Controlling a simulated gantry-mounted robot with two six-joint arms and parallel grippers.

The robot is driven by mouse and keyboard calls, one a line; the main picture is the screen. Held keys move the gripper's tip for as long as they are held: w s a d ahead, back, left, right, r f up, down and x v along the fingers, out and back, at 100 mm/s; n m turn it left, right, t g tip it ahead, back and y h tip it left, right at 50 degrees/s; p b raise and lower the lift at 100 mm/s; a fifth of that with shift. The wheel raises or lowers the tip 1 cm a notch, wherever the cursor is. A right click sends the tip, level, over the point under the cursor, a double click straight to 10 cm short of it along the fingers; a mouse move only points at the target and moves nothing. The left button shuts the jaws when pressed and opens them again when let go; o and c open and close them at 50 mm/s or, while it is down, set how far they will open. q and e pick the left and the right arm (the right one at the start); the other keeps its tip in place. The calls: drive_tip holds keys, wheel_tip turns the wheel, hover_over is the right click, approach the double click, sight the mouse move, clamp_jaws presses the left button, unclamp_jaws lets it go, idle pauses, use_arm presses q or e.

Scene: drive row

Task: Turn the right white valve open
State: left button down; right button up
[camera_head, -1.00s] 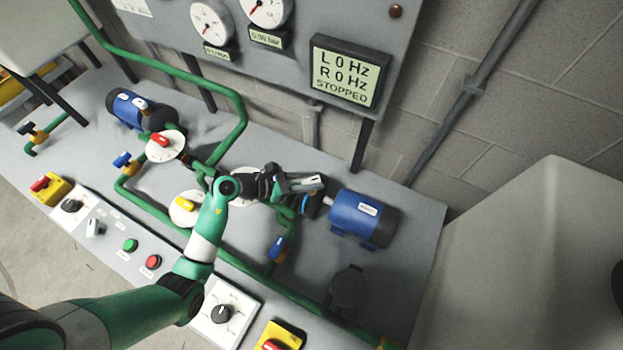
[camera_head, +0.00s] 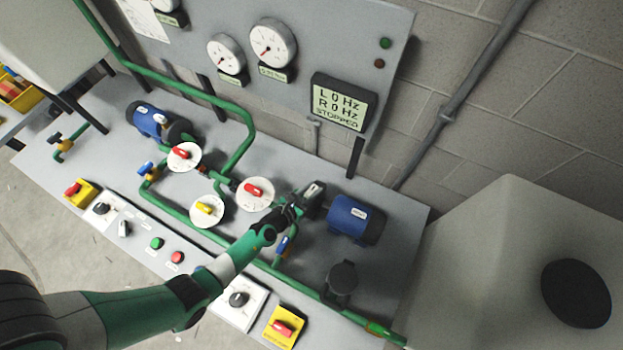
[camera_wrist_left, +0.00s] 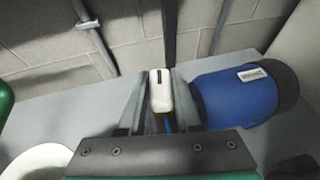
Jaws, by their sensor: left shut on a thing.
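The right white valve's handle (camera_wrist_left: 160,92), a white lever with a dark slot mark, stands upright between my left gripper's fingers (camera_wrist_left: 158,105) in the left wrist view. My left gripper (camera_head: 308,194) is shut on it beside the right blue motor (camera_head: 350,220). In the head view the handle is mostly hidden by the gripper, with only a pale bit showing. A blue part shows just below the handle in the wrist view. My right gripper is not in view.
Round white dials with red (camera_head: 255,192) and yellow (camera_head: 207,210) handles stand left of the gripper. Green pipes (camera_head: 200,222) run along the bench. A display (camera_head: 343,103) reads L 0 Hz, R 0 Hz, STOPPED. A dark round fitting (camera_head: 341,280) stands in front.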

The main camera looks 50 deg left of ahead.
use_arm(q)
drive_tip(key=shift+w+d+r+n+y+p, duration=0.15)
drive_tip(key=shift+r+n+y+p, duration=0.15)
drive_tip(key=shift+n+y+p, duration=0.4)
drive_tip(key=shift+f+n+y+p, duration=0.1)
drive_tip(key=shift+n+y+p, duration=0.3)
drive_tip(key=shift+y, duration=0.2)
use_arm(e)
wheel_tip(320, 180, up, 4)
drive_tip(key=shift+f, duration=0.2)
use_arm(q)
drive_tip(key=shift+a+g, duration=0.2)
drive_tip(key=shift+g, duration=0.1)
drive_tip(key=c, duration=0.6)
unclamp_jaws()
drive_tip(key=shift+f, duration=0.1)
drive_tip(key=p+v, duration=0.6)
drive_tip(key=v, duration=0.6)
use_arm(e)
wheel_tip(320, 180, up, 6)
use_arm(q)
drive_tip(key=shift+f, duration=0.15)
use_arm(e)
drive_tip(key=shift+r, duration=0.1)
